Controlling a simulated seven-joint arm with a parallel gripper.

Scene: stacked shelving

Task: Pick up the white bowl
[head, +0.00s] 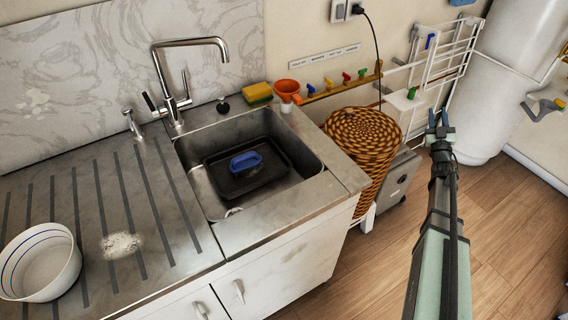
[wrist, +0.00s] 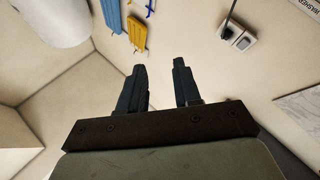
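The white bowl (head: 42,262) stands upright on the ribbed steel drainboard at the lower left of the head view, partly cut off by the picture's left edge. A thin dark blue line runs around its inside. My gripper (head: 438,119) is far to the right of it, raised in front of the wall rack and white cylinder. In the wrist view my gripper (wrist: 160,88) shows two dark fingers with a gap between them and nothing held. The bowl is not in the wrist view.
The sink (head: 247,165) holds a dark tray (head: 262,178) with a blue-handled brush (head: 246,161). A tall faucet (head: 188,62) stands behind it. A wicker basket (head: 362,140) is right of the counter. A pale spill (head: 121,246) lies beside the bowl. Open wooden floor is at lower right.

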